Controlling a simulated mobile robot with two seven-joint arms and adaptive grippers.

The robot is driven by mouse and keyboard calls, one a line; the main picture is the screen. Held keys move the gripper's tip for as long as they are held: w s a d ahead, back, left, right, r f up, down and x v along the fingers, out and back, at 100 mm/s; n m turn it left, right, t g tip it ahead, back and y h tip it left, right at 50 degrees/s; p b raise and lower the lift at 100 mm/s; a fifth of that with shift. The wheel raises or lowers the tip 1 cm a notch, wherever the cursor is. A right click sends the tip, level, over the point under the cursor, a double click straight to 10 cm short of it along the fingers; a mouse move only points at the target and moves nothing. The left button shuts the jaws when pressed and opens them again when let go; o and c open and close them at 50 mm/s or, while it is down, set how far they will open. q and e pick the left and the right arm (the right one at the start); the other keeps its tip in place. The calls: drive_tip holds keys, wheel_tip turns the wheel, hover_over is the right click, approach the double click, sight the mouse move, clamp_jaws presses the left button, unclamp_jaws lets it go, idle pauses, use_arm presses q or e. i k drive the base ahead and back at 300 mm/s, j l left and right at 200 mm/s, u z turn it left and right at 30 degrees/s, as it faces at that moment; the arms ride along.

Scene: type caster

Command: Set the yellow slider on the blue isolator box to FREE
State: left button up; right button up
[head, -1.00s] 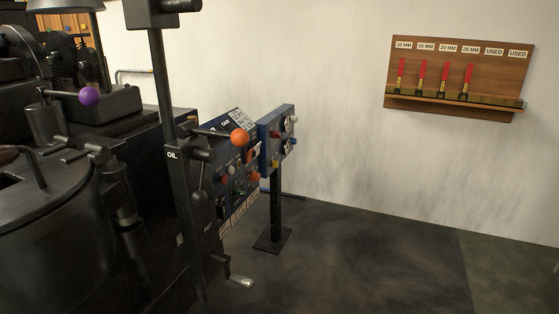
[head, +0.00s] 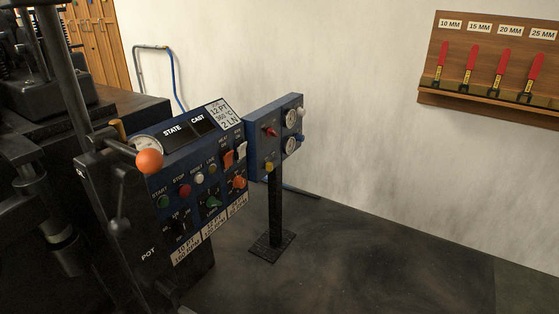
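The blue isolator box (head: 256,143) stands on a black post right of the machine's control panel, seen at an angle. A small yellow slider (head: 269,166) sits low on its face; its setting and any FREE marking are too small to read. A red knob (head: 270,132) is above the slider. Two round gauges (head: 290,118) and a blue knob (head: 300,138) are on the box's right side. Neither of my grippers is in view.
The blue control panel (head: 190,150) with buttons and an orange ball lever (head: 149,161) stands close on the left. The post's base plate (head: 271,246) rests on the dark floor. A wooden rack (head: 495,70) hangs on the wall at right. The floor on the right is clear.

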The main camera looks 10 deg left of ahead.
sight(269, 165)
drive_tip(key=i+l+u, duration=0.1)
drive_tip(key=i+l, duration=0.4)
drive_tip(key=l, duration=0.2)
drive_tip(key=i+l+u, duration=0.15)
drive_tip(key=i+l, duration=0.1)
drive_tip(key=l, duration=0.05)
